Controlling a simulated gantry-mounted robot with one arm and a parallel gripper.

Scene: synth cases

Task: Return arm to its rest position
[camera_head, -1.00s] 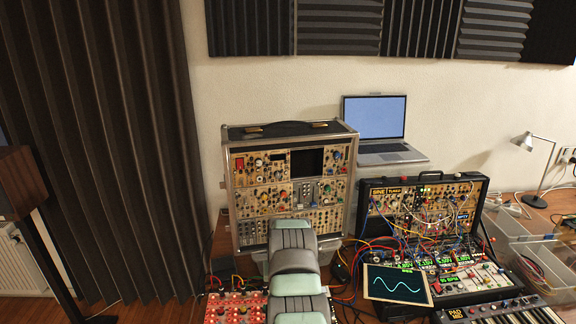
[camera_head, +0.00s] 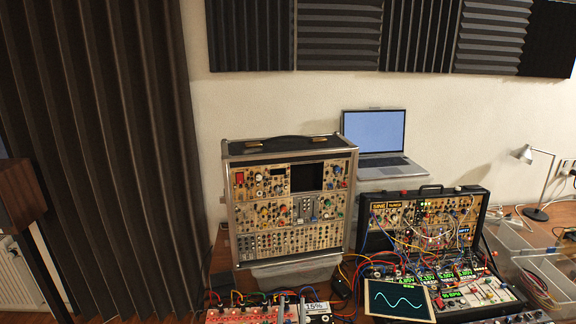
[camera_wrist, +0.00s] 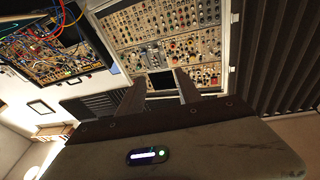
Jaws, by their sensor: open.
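My gripper shows in the wrist view (camera_wrist: 160,80), its two dark fingers spread apart with nothing held between them. Past the fingers is the tall synth case (camera_wrist: 150,32), seen tilted, with knobs, jacks and a dark screen. In the head view the same silver-edged case (camera_head: 290,210) stands upright on the table against the wall. My arm's teal and grey links are out of the head view. I cannot tell whether small grey uprights at that view's bottom edge belong to my gripper.
A cabled synth case (camera_head: 420,215), a sine-wave screen (camera_head: 398,300) and a clear bin (camera_head: 540,262) stand at right. A laptop (camera_head: 375,135) is behind, a lamp (camera_head: 535,180) far right. A red-panelled module (camera_head: 245,315) is at the bottom edge. A dark curtain (camera_head: 100,130) hangs left.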

